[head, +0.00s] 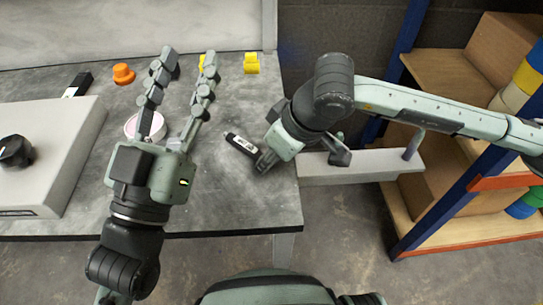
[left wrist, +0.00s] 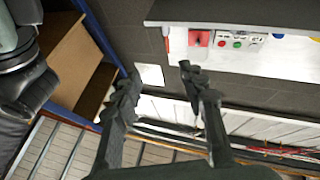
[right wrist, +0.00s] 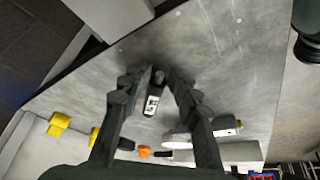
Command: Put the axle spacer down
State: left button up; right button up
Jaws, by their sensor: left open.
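The axle spacer, which I take to be the short dark bar with a white label (head: 240,144), is at the right part of the grey table (head: 225,190). My right gripper (head: 264,160) is at its near right end. In the right wrist view the bar (right wrist: 151,104) has its dark end between the fingertips (right wrist: 157,74), which look closed on it. Whether the bar touches the tabletop is unclear. My left gripper (head: 188,58) is open and empty, its fingers raised over the table; the left wrist view shows the spread fingers (left wrist: 158,75) with nothing between.
A grey box with a black knob (head: 60,150) stands at the left. A pink-rimmed white round thing (head: 146,124), an orange knob-like part (head: 122,74), another dark bar (head: 78,84) and yellow parts (head: 251,63) lie further back. The front right tabletop is clear. Shelving (head: 455,215) stands right.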

pick_arm(q)
jog(key=shift+w+a+f, duration=0.1)
jog(key=shift+w+f, duration=0.05)
jog(key=shift+f, duration=0.1)
pick_arm(e)
jog(key=shift+o, duration=0.2)
jog(key=shift+s+d+f, duration=0.1)
jog(key=shift+s+f, duration=0.05)
jog(key=shift+f, duration=0.55)
pick_arm(q)
jog(key=shift+f, duration=0.15)
pick_arm(e)
jog(key=shift+d+r, duration=0.1)
